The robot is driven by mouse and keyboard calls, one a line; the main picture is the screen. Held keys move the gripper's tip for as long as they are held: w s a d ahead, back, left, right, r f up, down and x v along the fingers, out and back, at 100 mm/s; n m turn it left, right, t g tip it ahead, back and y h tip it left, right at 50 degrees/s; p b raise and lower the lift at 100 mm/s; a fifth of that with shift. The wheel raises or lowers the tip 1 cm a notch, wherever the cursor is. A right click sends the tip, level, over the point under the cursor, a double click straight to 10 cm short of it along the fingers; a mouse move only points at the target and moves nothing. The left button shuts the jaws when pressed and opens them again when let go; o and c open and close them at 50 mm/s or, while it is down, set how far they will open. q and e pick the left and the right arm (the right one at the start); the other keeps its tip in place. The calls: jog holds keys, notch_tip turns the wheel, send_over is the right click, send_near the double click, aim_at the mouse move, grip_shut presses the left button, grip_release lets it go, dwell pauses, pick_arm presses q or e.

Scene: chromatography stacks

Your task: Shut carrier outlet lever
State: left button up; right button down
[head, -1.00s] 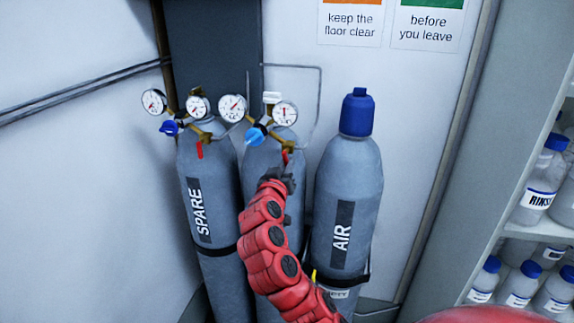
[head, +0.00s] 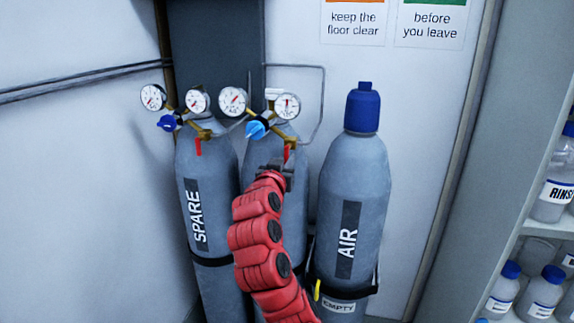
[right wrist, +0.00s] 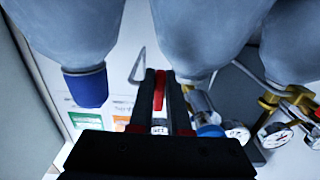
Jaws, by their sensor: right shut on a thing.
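The middle grey cylinder (head: 254,165) carries a brass regulator with two gauges (head: 233,101) and a light-blue knob (head: 256,130). Its red outlet lever (head: 287,153) hangs down below the right-hand gauge. My right gripper (head: 283,166) is at this lever, its arm coming up from below and covering much of the cylinder's front, so any label is hidden. In the right wrist view the two dark fingers are shut on the red lever (right wrist: 159,90), which shows between them. My left gripper is not in view.
The SPARE cylinder (head: 200,270) stands to the left, with its own regulator and hanging red lever (head: 198,146). The blue-capped AIR cylinder (head: 365,180) stands close to the right, with an EMPTY tag (head: 338,307). A shelf of bottles (head: 540,290) is at the far right.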

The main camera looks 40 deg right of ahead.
jog(key=c, duration=0.9)
grip_release()
jog(key=b+v, duration=0.3)
jog(key=v, duration=1.4)
jog(key=shift+s+a, duration=0.1)
jog(key=shift+s, duration=0.1)
jog(key=shift+w, duration=0.1)
